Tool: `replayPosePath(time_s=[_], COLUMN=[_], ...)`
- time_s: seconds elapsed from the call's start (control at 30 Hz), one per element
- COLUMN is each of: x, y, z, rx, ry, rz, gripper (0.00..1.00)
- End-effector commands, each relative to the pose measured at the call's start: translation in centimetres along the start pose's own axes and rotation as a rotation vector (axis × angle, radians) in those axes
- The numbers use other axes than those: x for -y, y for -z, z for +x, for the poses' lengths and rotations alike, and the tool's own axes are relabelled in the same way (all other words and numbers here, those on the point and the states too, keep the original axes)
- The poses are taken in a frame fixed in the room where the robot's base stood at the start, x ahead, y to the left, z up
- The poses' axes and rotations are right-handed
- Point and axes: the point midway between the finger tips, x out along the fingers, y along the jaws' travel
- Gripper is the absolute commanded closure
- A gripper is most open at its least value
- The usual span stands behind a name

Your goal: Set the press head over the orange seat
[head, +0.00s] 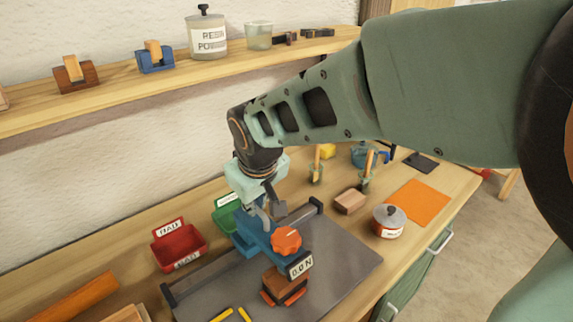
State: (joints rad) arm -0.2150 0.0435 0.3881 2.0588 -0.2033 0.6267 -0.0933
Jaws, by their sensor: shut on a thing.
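The press head is a blue block (257,236) with an orange knob (286,240) and a small display (300,266) reading 0.0 N. It sits at the rail on the grey plate. My gripper (266,212) is shut on its rear part, and the exact grip is partly hidden. In front of and below the display is a brown block with orange at its lower edges, the orange seat (293,297). The press head is close above and behind it; whether they line up or touch I cannot tell. Yellow marks (232,315) show at the plate's front edge.
A red bin (180,246) and a green bin (226,214) stand behind the plate. A lidded pot (389,221), a wooden block (350,201) and an orange mat (418,202) lie to the right. A shelf (120,88) runs along the wall above.

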Motion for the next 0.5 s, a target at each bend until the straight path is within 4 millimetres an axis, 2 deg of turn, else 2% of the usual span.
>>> replayPosePath(time_s=[0.4, 0.43, 0.5], x=[0.36, 0.35, 0.35], y=[-0.03, -0.03, -0.02], z=[-0.08, -0.09, -0.09], rx=[0.003, 0.003, 0.003], ry=[-0.001, -0.001, -0.001], rz=[0.001, 0.001, 0.001], gripper=[1.00, 0.88, 0.80])
